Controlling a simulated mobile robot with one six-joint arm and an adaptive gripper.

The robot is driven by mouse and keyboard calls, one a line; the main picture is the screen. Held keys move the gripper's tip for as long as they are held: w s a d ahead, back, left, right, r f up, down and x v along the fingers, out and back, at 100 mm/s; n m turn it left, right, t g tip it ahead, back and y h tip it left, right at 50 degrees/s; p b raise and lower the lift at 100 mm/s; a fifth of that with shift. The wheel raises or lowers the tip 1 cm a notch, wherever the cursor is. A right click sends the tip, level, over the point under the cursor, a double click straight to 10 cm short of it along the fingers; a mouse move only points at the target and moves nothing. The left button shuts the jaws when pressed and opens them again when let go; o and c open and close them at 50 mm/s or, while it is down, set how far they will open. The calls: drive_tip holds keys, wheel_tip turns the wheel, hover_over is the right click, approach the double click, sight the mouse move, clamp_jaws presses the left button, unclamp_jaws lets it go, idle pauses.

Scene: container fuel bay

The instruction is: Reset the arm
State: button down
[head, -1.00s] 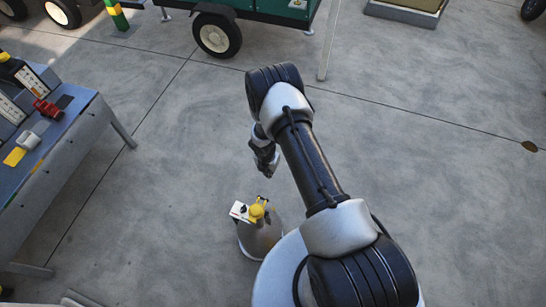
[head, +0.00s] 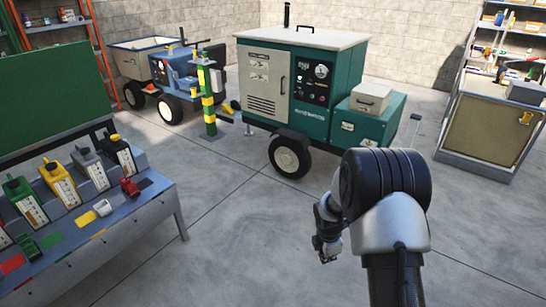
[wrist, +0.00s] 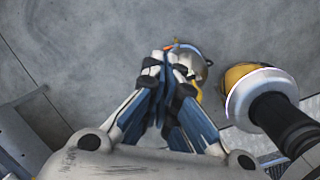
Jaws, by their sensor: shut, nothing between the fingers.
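My arm rises from the bottom right of the head view, folded at the elbow, with my gripper (head: 328,258) hanging on the left side of it over bare floor. In the wrist view my gripper (wrist: 168,62) points down, its two fingers together and holding nothing. Below the fingertips there is a grey rounded thing with small coloured parts, partly hidden by the fingers.
A workbench (head: 160,205) with several coloured fuel cans stands at the left. A green wheeled generator (head: 310,100) stands ahead, a blue cart (head: 170,75) behind it to the left, and a tan cabinet (head: 490,130) at the right. The floor between is clear.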

drive_tip(key=s+a+r+m+t, duration=0.1)
drive_tip(key=s+r+m, duration=0.45)
drive_tip(key=r, duration=0.75)
drive_tip(key=s+r+m, duration=0.5)
drive_tip(key=s+r, duration=0.1)
drive_tip(key=r, duration=0.7)
drive_tip(key=s+a+r+m, duration=0.1)
drive_tip(key=s+r+m, duration=0.1)
drive_tip(key=s, duration=0.4)
drive_tip(key=s+a+r+m+t+y, duration=0.1)
drive_tip(key=s+r+m, duration=0.1)
drive_tip(key=s+m, duration=0.3)
drive_tip(key=s+r+m, duration=0.2)
drive_tip(key=s+m, duration=0.1)
drive_tip(key=s, duration=0.6)
drive_tip(key=shift+s+a+r+t, duration=0.25)
drive_tip(key=shift+a+r+t, duration=0.05)
drive_tip(key=shift+a+t, duration=0.1)
